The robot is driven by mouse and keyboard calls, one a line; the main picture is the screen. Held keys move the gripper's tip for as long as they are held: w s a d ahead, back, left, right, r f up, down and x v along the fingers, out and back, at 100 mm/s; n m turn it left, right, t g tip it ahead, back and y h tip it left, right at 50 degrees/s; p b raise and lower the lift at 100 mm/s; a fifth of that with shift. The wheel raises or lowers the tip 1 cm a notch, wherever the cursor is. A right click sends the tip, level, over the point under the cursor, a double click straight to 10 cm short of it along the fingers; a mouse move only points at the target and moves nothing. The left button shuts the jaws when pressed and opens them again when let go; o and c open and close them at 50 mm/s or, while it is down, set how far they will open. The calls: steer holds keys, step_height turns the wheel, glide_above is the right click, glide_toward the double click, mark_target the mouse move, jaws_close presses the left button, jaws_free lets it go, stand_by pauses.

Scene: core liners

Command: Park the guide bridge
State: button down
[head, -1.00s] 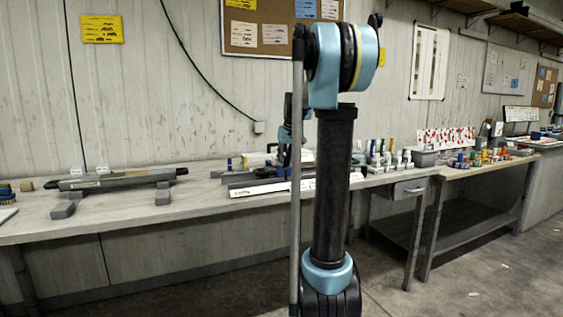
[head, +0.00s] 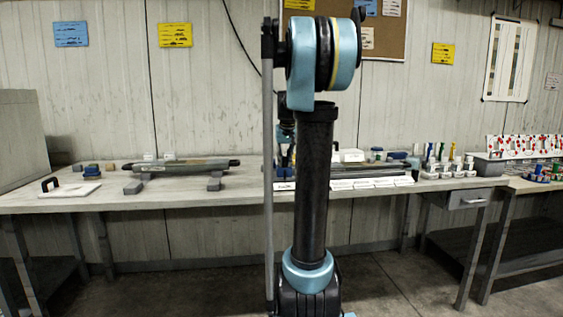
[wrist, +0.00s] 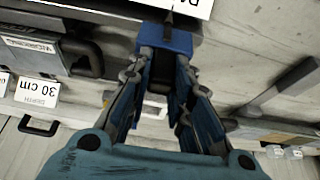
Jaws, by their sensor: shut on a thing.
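In the wrist view my gripper (wrist: 168,60) has its fingers closed around a blue block-like piece (wrist: 180,40), which I take to be the guide bridge. The fingers hide much of it. A white label (wrist: 195,5) shows just above it at the top edge. A long grey core liner (head: 185,167) lies on two grey cradles (head: 214,182) on the bench, left of my arm.
The long bench (head: 240,195) runs along the wall. A white board with a black handle (head: 70,191) and small blocks (head: 92,170) lie at its left. Bare bench shows along the front edge.

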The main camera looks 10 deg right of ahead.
steer(key=shift+a, duration=0.25)
steer(key=c, duration=1.4)
jaws_free()
steer(key=shift+a, duration=0.2)
steer(key=shift+c, duration=0.2)
steer(key=shift+d, duration=0.1)
steer(key=v, duration=1.1)
steer(key=shift+r, duration=0.4)
steer(key=shift+s, duration=0.15)
